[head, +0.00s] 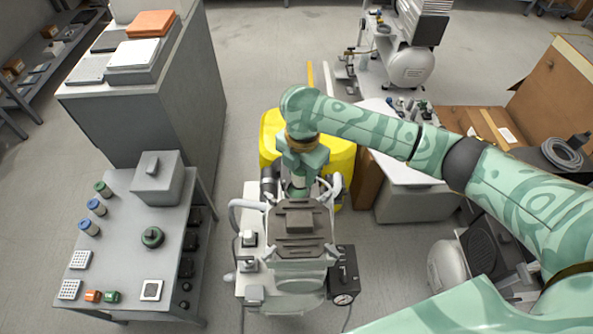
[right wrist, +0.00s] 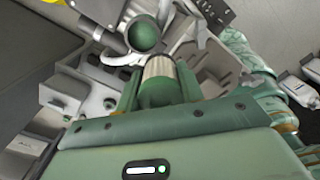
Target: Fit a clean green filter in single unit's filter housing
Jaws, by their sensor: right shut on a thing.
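My right gripper (head: 299,183) points down at the back of the single compressor unit (head: 298,262), behind its dark ribbed top. In the right wrist view the jaws (right wrist: 160,85) are shut on a filter (right wrist: 159,69) with a pale pleated body. A round green part (right wrist: 145,34) shows just beyond the filter; I cannot tell whether it is the filter's cap. The filter housing is not clearly seen, so I cannot tell whether the filter touches it. Another green-capped filter (head: 103,188) stands on the side table. My left gripper is not in view.
A yellow bin (head: 342,160) stands behind the unit.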

